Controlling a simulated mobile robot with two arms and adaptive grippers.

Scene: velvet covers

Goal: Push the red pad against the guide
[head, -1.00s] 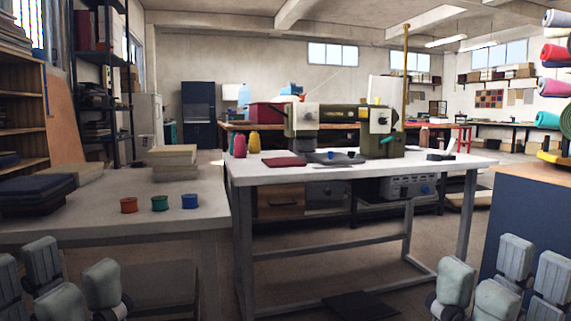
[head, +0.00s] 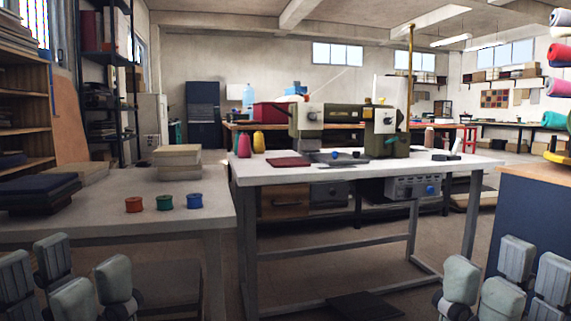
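The red pad (head: 288,162) lies flat on the white sewing table (head: 262,174), left of the sewing machine's dark plate (head: 335,157). An olive-green sewing machine (head: 384,130) stands on the table behind and to the right of the pad. I cannot make out which part is the guide. My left gripper (head: 85,270) is at the lower left, and my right gripper (head: 500,275) is at the lower right. Both have their fingers spread, hold nothing visible, and are well short of the table and the pad.
A side table (head: 110,205) at left carries dark folded cloth (head: 35,192), a pale stack (head: 178,162) and red, green and blue spools (head: 164,203). Pink and yellow thread cones (head: 259,142) stand behind the pad. A blue cabinet (head: 535,230) is at right. Floor shows before the sewing table.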

